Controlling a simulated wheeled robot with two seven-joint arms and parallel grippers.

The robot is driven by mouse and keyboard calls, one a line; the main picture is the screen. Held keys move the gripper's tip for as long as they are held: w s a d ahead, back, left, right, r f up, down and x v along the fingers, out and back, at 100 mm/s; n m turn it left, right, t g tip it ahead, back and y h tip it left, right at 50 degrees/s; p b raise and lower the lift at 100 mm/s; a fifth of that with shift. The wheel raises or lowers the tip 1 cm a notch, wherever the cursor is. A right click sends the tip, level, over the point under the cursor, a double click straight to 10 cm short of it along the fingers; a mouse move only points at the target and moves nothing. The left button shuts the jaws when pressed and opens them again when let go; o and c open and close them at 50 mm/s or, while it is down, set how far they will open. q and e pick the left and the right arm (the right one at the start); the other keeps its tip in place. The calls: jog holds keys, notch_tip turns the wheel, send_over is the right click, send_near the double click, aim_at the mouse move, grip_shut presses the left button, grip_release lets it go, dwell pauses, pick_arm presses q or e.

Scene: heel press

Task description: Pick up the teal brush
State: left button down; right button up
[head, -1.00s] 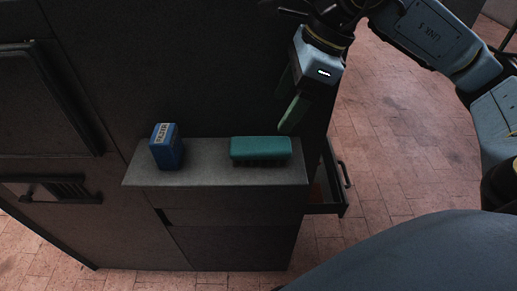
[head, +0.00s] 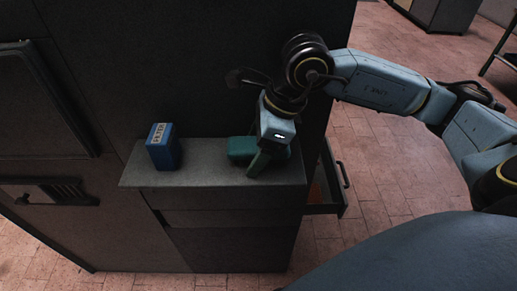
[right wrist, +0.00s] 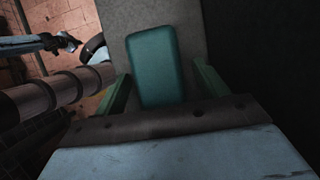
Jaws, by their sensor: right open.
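The teal brush (head: 240,148) lies on the grey ledge (head: 200,178) of the dark cabinet, partly hidden behind my right gripper in the head view. My right gripper (head: 256,166) is at the brush, pointing down at it. In the right wrist view the brush (right wrist: 154,66) lies between the two green fingers of the right gripper (right wrist: 160,85). The fingers are spread, with a gap on both sides of the brush. My left gripper is not seen at work in the head view.
A blue box (head: 163,147) with a white label stands on the left part of the ledge. An open drawer (head: 325,195) with a handle juts out to the right of the cabinet. The dark cabinet wall rises right behind the ledge.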

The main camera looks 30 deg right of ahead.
jog(key=shift+f+b, duration=0.15)
jog(key=shift+b, duration=0.15)
dwell(0.4)
jog(key=c, duration=1.1)
